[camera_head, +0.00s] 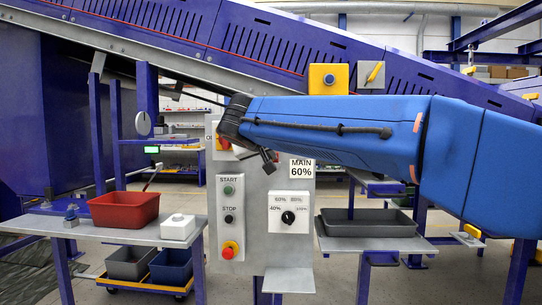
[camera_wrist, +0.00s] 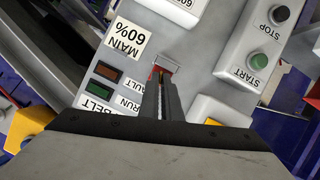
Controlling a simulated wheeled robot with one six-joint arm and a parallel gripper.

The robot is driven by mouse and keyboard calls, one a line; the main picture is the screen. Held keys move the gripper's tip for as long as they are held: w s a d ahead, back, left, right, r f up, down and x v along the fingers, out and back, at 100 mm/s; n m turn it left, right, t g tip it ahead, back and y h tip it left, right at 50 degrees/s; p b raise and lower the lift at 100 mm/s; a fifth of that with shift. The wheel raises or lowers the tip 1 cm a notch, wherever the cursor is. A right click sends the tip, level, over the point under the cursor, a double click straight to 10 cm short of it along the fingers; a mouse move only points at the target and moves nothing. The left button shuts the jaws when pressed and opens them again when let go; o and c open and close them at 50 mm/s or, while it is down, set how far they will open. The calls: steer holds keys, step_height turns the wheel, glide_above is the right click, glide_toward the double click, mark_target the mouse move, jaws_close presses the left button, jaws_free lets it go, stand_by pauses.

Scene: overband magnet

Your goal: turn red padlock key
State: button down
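The red padlock (camera_wrist: 155,72) shows as a small patch of red with a silver metal piece (camera_wrist: 166,64) at the fingertips in the wrist view. It sits on the grey control panel (camera_wrist: 190,50) beside the MAIN 60% label. My gripper (camera_wrist: 162,78) reaches the padlock with its two dark fingers close together, only a narrow gap between them. The key itself is mostly hidden between the fingers; they appear shut on it. In the head view my gripper (camera_head: 268,160) is in front of the panel, and the padlock cannot be made out.
The panel carries a green START button (camera_head: 228,190), a STOP button (camera_head: 228,218), a red emergency stop (camera_head: 230,250) and a selector knob (camera_head: 288,217). A red bin (camera_head: 125,209) is on the left table. A dark tray (camera_head: 367,224) is on the right table.

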steer(key=shift+a+f+n+t+h, duration=0.2)
steer(key=shift+n+h, duration=0.45)
steer(key=shift+n, duration=0.55)
steer(key=shift+a+f+n+t+h, duration=0.1)
steer(key=shift+n+t+h, duration=0.15)
steer(key=shift+n+h, duration=0.7)
steer(key=shift+a+f+n+t+h, duration=0.1)
steer(key=shift+n+t+h, duration=0.25)
steer(key=shift+n, duration=1.1)
steer(key=c, duration=2)
jaws_free()
